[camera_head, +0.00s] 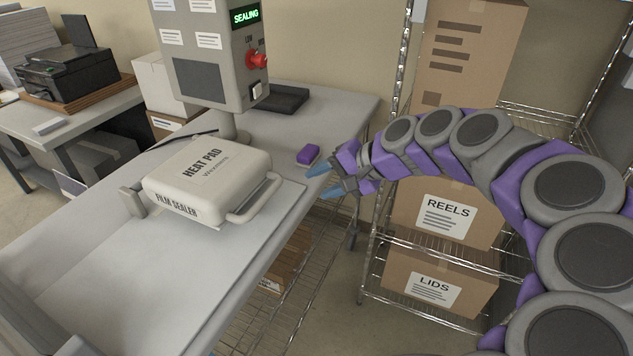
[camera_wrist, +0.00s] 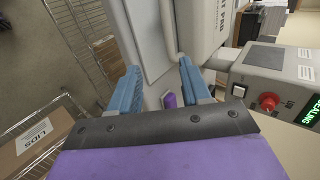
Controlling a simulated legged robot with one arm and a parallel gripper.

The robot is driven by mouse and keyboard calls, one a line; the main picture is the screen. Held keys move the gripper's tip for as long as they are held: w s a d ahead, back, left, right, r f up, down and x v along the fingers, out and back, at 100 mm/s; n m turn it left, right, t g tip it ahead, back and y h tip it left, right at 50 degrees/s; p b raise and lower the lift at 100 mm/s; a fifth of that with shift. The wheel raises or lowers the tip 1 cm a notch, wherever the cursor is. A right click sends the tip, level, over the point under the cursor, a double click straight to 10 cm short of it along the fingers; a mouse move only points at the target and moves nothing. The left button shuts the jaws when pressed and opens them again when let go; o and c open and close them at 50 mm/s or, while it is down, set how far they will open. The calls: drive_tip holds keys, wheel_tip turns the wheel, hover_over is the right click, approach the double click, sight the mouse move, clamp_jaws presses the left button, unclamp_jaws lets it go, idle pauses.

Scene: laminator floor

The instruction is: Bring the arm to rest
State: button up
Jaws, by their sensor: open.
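My arm curves in from the right in the head view, and my gripper (camera_head: 324,184) is at its end, beside the right edge of the table. The gripper is open, with its blue fingers apart and nothing between them touching both. In the wrist view the two blue fingers of my gripper (camera_wrist: 163,92) are spread. A small purple block (camera_head: 308,154) lies on the table just beyond the fingertips. It also shows between the fingers in the wrist view (camera_wrist: 170,100), apart from them.
A film sealer with a heat pad (camera_head: 205,175) sits on the table (camera_head: 95,285). A control box (camera_head: 210,60) with a red knob and a lit SEALING display stands behind it. A wire shelf with boxes marked REELS (camera_head: 445,215) and LIDS (camera_head: 437,285) is close to my arm.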

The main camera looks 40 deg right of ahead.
idle(0.5)
drive_tip(key=s+a+f+n+g, duration=0.2)
drive_tip(key=a+f+n+g, duration=0.15)
drive_tip(key=a, duration=0.75)
drive_tip(key=s+a+f+n+g, duration=0.25)
drive_tip(key=a+n, duration=0.25)
drive_tip(key=a, duration=0.6)
drive_tip(key=s+a+f+n+g+h, duration=0.1)
drive_tip(key=s+a+f+n+g, duration=0.1)
drive_tip(key=s, duration=0.5)
drive_tip(key=s+a+f+n+g+h, duration=0.2)
drive_tip(key=s+n+g, duration=0.1)
drive_tip(key=s, duration=0.3)
drive_tip(key=shift+s+a+f, duration=0.2)
drive_tip(key=shift+s+f, duration=0.1)
drive_tip(key=shift+s, duration=0.05)
drive_tip(key=shift+n, duration=0.25)
